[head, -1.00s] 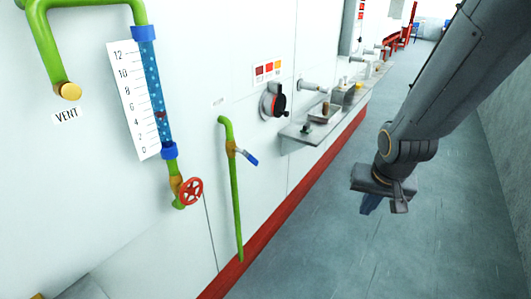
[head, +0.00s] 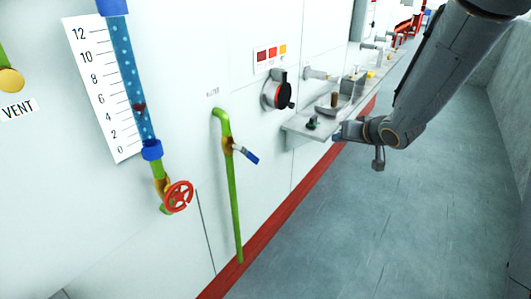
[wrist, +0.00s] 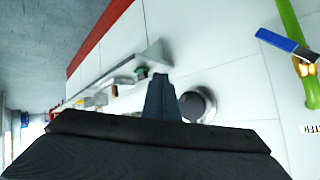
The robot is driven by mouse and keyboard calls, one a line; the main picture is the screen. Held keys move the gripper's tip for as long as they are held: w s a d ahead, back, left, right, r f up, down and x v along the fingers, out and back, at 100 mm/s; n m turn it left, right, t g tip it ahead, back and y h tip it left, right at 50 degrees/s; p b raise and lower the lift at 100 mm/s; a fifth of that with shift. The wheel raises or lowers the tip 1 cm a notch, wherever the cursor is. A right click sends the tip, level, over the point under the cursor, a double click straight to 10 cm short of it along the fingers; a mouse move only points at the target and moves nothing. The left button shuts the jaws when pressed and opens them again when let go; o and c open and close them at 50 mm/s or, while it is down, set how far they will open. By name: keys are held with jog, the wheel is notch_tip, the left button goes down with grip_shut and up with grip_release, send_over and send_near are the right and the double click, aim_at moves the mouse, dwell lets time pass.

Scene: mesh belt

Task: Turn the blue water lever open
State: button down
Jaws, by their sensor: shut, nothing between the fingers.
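The blue water lever (head: 245,154) sits on a brass valve on the green pipe (head: 233,195) on the white wall. The lever slants down to the right, across the pipe's line. In the wrist view the blue lever (wrist: 284,41) is at the upper right, beside the green pipe (wrist: 291,22). My gripper (head: 340,131) is right of the lever in the head view, apart from it, near the shelf's right end. In the wrist view its fingers (wrist: 161,90) are together and empty, pointing up the picture.
A red handwheel (head: 178,197) is left of the pipe, below a scaled sight tube (head: 132,85). A black and red rotary switch (head: 277,92) is above right. A metal shelf (head: 303,130) with small items juts from the wall. The grey floor (head: 340,230) is clear.

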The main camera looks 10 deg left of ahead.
aim_at(246, 154)
jog(key=a+f+n+g+y, duration=0.1)
jog(key=a+f+y, duration=0.1)
jog(key=a, duration=0.5)
jog(key=s+a+f+n+g+y+p, duration=0.1)
jog(key=a+f+g+y, duration=0.1)
jog(key=a+y, duration=0.3)
jog(key=a+f+n+g+y, duration=0.1)
jog(key=a+f+g+y, duration=0.1)
jog(key=a, duration=0.9)
jog(key=shift+s+a+f+y+p, duration=0.15)
jog(key=shift+s+f+y+p, duration=0.2)
jog(key=shift+y, duration=0.55)
jog(key=shift+s+a+g, duration=0.1)
jog(key=shift+g, duration=0.2)
